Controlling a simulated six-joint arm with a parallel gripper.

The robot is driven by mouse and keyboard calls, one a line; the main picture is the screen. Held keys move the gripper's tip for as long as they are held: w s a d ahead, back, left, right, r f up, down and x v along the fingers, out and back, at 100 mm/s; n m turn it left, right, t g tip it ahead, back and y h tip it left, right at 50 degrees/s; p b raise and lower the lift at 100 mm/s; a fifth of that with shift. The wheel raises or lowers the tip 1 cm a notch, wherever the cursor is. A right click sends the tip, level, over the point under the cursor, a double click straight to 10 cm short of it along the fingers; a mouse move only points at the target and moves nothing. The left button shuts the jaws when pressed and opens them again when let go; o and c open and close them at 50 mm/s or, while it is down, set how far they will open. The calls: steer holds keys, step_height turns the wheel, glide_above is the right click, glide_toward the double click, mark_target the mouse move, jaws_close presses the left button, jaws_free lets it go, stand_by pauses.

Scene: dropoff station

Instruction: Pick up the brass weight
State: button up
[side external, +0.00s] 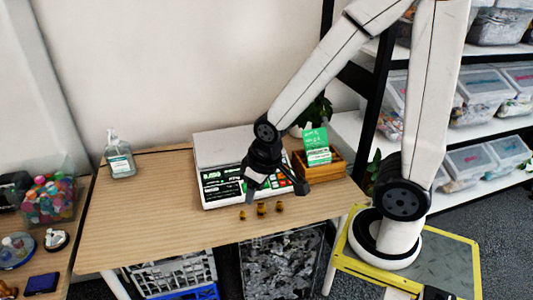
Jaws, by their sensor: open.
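Three small brass weights stand in a short row on the wooden table (150,225) near its front edge: a left one (243,214), a middle one (262,209) and a right one (279,206). They are too small in this view to tell their sizes apart surely. My gripper (277,193) is open, its two dark fingers spread wide and pointing down. It appears just above and behind the weights, in front of the scale, with nothing seen between the fingers. How high it is above the table is hard to tell.
A white scale (222,147) with a dark and green front panel stands behind my gripper. A wooden box (327,168) with a green card (316,140) is to its right. A pump bottle (120,160) stands at the back left. The table's left half is clear.

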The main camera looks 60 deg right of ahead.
steer(key=m+t+y, duration=0.2)
steer(key=m+t, duration=0.9)
steer(key=m, duration=2.3)
glide_toward(263, 205)
steer(key=x, duration=0.5)
steer(key=shift+w+a+r, duration=0.25)
steer(key=shift+a+r, duration=0.05)
steer(key=shift+a, duration=0.15)
steer(key=shift+s+d+f+m+h, duration=0.2)
steer(key=shift+d+f+m+h, duration=0.1)
steer(key=shift+d+m, duration=0.15)
steer(key=shift+x, duration=1.35)
